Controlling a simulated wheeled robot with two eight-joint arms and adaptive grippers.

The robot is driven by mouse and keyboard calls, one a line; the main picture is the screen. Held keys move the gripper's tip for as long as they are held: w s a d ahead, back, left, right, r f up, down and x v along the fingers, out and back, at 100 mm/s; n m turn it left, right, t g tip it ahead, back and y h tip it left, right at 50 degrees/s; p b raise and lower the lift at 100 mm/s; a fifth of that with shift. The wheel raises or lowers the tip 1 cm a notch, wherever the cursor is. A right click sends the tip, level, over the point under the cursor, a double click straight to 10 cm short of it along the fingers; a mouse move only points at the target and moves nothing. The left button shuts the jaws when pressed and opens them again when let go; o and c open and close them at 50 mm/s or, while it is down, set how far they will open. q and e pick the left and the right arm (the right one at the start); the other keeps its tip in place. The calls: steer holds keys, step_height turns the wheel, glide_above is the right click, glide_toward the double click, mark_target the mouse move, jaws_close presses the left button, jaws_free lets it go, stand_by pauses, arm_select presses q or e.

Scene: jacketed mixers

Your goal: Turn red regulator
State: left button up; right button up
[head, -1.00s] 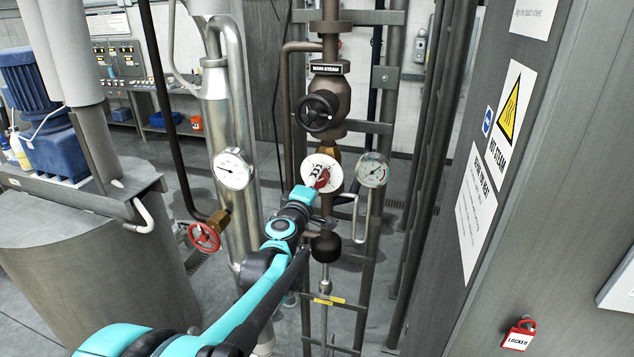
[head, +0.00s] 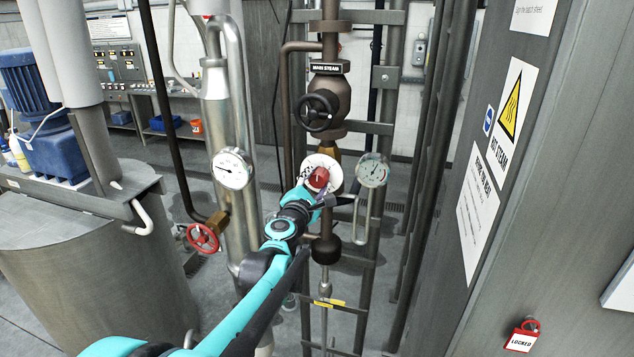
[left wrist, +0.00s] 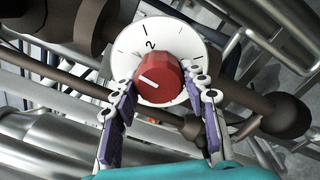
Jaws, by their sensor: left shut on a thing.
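The red regulator (head: 318,178) is a round knob on a white dial plate (head: 324,160), mounted on the brown steam pipe. In the left wrist view the red knob (left wrist: 160,78) carries a white pointer line, and the plate (left wrist: 185,45) shows tick marks and a "2". My left gripper (head: 316,192) is at the knob. In the left wrist view, my left gripper (left wrist: 161,90) has its purple-padded fingers on either side of the knob, shut on it. The pad contact is partly hidden. My right gripper is out of view.
A black handwheel valve (head: 317,110) sits above the knob. Gauges stand left (head: 233,168) and right (head: 373,170) of it. A red handwheel (head: 203,238) is at lower left. A grey cabinet (head: 420,300) borders the right.

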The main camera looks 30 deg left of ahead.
arm_select(q)
steer(key=shift+f+n, duration=0.1)
steer(key=shift+n, duration=0.4)
steer(key=o, duration=1.2)
steer(key=shift+c, duration=0.2)
steer(key=v, duration=1.2)
steer(key=shift+s, duration=0.1)
